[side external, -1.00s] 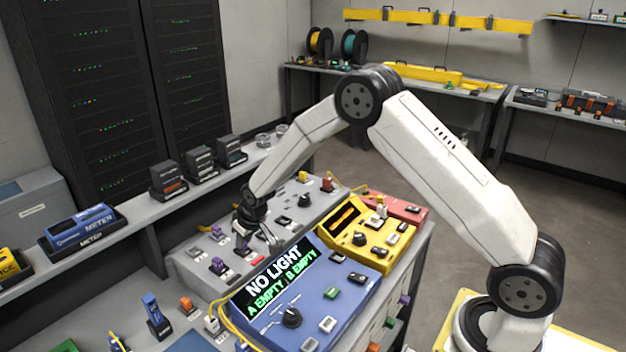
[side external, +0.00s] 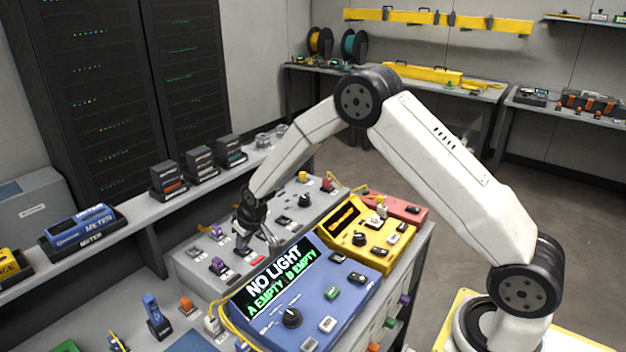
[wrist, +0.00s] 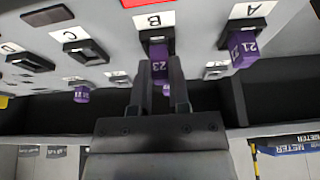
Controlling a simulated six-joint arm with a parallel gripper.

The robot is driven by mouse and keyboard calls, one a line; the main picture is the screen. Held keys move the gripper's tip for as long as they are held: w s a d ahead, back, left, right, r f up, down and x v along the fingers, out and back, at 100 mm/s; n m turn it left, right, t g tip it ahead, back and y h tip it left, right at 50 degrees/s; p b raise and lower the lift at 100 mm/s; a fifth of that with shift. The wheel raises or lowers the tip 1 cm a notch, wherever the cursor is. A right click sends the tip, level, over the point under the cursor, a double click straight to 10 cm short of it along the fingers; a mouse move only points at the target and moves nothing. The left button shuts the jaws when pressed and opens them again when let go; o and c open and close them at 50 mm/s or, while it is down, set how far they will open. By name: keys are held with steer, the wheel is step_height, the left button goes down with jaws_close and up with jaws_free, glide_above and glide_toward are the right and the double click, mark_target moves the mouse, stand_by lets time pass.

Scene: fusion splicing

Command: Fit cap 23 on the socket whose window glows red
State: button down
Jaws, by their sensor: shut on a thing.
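Cap 23 (wrist: 160,70), purple, is between the two fingers of my gripper (wrist: 160,98) in the wrist view, which shows the labels upside down. My gripper is shut on it. The cap's far end meets the dark socket B (wrist: 153,36); I cannot tell how deep it sits. A red window (wrist: 145,3) shows at the top edge, beside label B. Purple cap 21 (wrist: 243,52) is at socket A. In the side external view my gripper (side external: 270,243) is low over the grey panel (side external: 190,268), and the held cap is mostly hidden.
Sockets C (wrist: 85,50) and D (wrist: 30,62) look empty. Another purple cap (wrist: 82,95) sits in the lower row. The blue unit (side external: 335,300), reading NO LIGHT, and the yellow unit (side external: 375,245) stand close to my gripper.

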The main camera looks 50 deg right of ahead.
steer(key=shift+f, duration=0.5)
steer(key=c, duration=0.5)
jaws_free()
steer(key=shift+r, duration=0.15)
steer(key=v, duration=0.7)
steer(key=shift+r, duration=0.3)
steer(key=shift+s, duration=0.2)
